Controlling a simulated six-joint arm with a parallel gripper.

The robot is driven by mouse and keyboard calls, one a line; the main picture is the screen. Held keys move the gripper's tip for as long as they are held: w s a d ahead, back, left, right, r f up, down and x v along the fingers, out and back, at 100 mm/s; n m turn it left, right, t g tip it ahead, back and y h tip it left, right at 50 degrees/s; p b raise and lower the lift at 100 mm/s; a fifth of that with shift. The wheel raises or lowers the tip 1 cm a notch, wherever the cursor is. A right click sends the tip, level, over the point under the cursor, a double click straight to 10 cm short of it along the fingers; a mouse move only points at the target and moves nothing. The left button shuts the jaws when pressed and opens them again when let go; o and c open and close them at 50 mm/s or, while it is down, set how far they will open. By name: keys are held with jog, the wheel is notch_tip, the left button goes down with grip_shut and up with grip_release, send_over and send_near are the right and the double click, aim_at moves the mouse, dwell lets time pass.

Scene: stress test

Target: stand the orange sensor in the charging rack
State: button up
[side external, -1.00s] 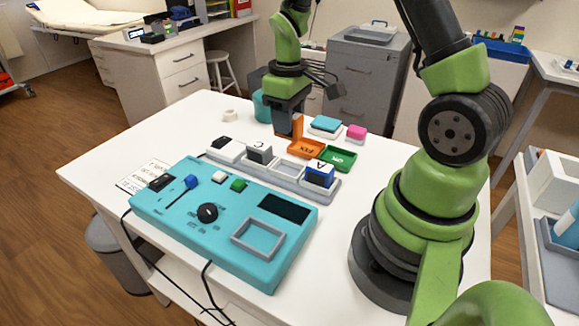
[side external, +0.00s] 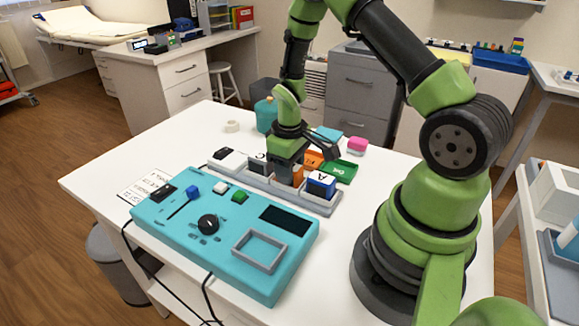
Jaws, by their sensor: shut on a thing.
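The orange sensor (side external: 298,177) is in my gripper (side external: 284,176), mostly hidden by the jaws. My gripper is shut on it, pointing down over the gap in the grey charging rack (side external: 262,186) between the grey sensor marked C and the blue sensor marked A. The orange sensor looks upright. I cannot tell whether its foot is seated in the slot or just above it. The grey C sensor (side external: 257,164), the blue A sensor (side external: 321,184) and a white sensor with a black top (side external: 230,159) stand in the rack.
An orange tray (side external: 313,160) and a green tray (side external: 341,171) lie behind the rack. A pink block (side external: 357,145) and a teal container (side external: 265,115) stand farther back. The teal console (side external: 225,235) with its knobs lies in front.

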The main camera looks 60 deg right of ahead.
jog(key=o, duration=1)
jog(key=shift+c, duration=0.2)
jog(key=s+a+r+m+t, duration=0.1)
jog(key=s+a+r+t, duration=0.15)
jog(key=r, duration=0.85)
jog(key=s+a+r+m+t, duration=0.1)
jog(key=a+r, duration=0.2)
jog(key=r, duration=0.8)
jog(key=s+a+r+m+t+y, duration=0.1)
jog(key=s+a+r+t, duration=0.1)
jog(key=s, duration=0.3)
jog(key=s+a+r+m+t+y, duration=0.1)
jog(key=s+a+r, duration=0.2)
jog(key=s+a, duration=0.1)
jog(key=shift+s+a+r+t, duration=0.35)
jog(key=shift+a+r, duration=0.05)
jog(key=shift+a, duration=0.25)
